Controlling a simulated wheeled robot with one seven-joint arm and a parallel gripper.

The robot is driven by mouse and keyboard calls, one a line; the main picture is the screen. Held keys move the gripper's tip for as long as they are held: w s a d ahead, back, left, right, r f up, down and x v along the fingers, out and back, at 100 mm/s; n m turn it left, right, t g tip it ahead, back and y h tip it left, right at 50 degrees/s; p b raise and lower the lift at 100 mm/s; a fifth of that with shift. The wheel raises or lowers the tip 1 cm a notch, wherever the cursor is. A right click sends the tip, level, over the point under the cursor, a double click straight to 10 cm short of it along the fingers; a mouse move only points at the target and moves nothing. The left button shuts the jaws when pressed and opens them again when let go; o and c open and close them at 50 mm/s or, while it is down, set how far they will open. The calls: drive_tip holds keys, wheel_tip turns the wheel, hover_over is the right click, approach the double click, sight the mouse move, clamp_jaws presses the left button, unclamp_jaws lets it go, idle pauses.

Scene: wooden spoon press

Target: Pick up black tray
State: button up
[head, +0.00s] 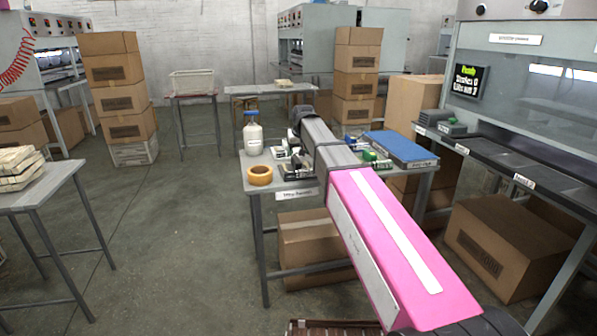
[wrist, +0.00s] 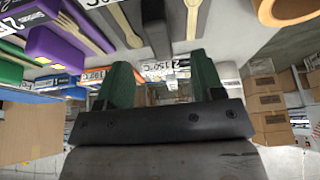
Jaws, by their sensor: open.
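A small black tray-like item (head: 297,171) sits near the front edge of the grey table in the head view, with pale pieces in or on it. My arm reaches over this table and hides part of its top. My gripper (wrist: 156,78) shows in the wrist view with its two green fingers apart. A dark upright piece (wrist: 155,25) shows beyond the gap between the fingers, beside wooden cutlery (wrist: 128,27); whether it is part of the black tray, I cannot tell. I see nothing held.
On the table (head: 255,187) stand a white bottle with a blue cap (head: 252,135), an orange tape roll (head: 260,175) and a blue case (head: 403,149). The press shelf (head: 520,165) is at right. Cardboard boxes (head: 315,245) sit below.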

sight(298, 161)
drive_tip(key=x, duration=0.7)
drive_tip(key=shift+w+d+f, duration=0.1)
drive_tip(key=shift+f, duration=0.2)
clamp_jaws()
